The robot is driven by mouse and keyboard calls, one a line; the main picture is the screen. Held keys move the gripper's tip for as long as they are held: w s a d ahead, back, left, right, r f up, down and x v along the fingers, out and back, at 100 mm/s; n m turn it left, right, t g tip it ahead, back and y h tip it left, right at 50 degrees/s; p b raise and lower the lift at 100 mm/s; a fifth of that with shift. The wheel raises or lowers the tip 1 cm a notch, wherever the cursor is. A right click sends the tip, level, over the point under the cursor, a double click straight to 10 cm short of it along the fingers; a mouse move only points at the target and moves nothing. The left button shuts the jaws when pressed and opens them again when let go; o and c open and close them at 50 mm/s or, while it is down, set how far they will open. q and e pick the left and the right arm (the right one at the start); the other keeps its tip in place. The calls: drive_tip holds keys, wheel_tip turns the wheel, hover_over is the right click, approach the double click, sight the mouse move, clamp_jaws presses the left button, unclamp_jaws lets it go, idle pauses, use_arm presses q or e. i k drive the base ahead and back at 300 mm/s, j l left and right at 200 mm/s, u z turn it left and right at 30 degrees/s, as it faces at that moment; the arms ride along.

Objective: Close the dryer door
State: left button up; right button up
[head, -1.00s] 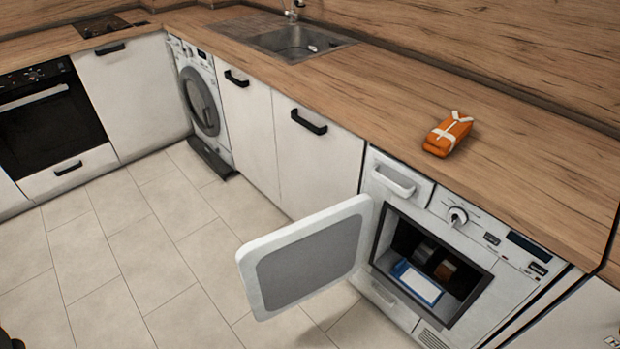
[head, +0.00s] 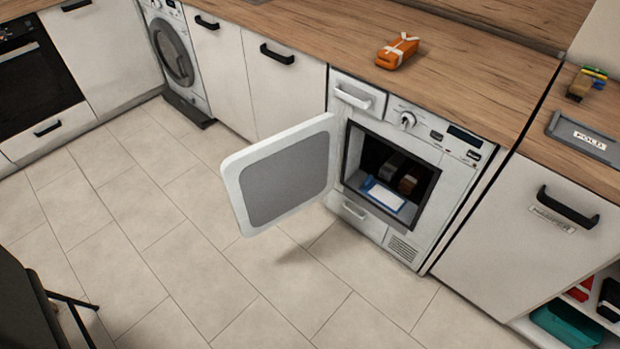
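The white dryer (head: 457,170) stands under the counter right of centre. Its door (head: 285,178) is wide open, hinged on the left side of the opening and swung out to the left over the floor. Inside the opening lie a blue-and-white item (head: 386,196) and some dark and brown items (head: 407,184). Neither of my grippers shows in the head view.
A washing machine (head: 172,50) with a round door stands at the back left. An orange packet (head: 397,51) lies on the wooden counter (head: 440,75). A cabinet (head: 520,220) and open shelves are at right. A dark piece of furniture (head: 28,310) is at lower left. Tiled floor before the dryer is clear.

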sight(266, 182)
drive_tip(key=z, duration=0.45)
drive_tip(key=j+z, duration=0.1)
drive_tip(key=z, duration=0.3)
drive_tip(key=j+z, duration=0.1)
drive_tip(key=z, duration=0.35)
drive_tip(key=j+z, duration=0.1)
drive_tip(key=z, duration=0.8)
drive_tip(key=k+j, duration=0.15)
drive_tip(key=j, duration=0.4)
drive_tip(key=k+j, duration=0.1)
drive_tip(key=j, duration=0.45)
drive_tip(key=k+j, duration=0.15)
drive_tip(key=j, duration=0.4)
drive_tip(key=k+j+z, duration=0.1)
drive_tip(key=j, duration=0.45)
drive_tip(key=k+j, duration=0.2)
drive_tip(key=j, duration=0.35)
drive_tip(key=k+j, duration=0.15)
drive_tip(key=j, duration=0.4)
drive_tip(key=k+j, duration=0.15)
drive_tip(key=j, duration=0.4)
drive_tip(key=k+j, duration=0.15)
drive_tip(key=j, duration=0.4)
drive_tip(key=z, duration=0.05)
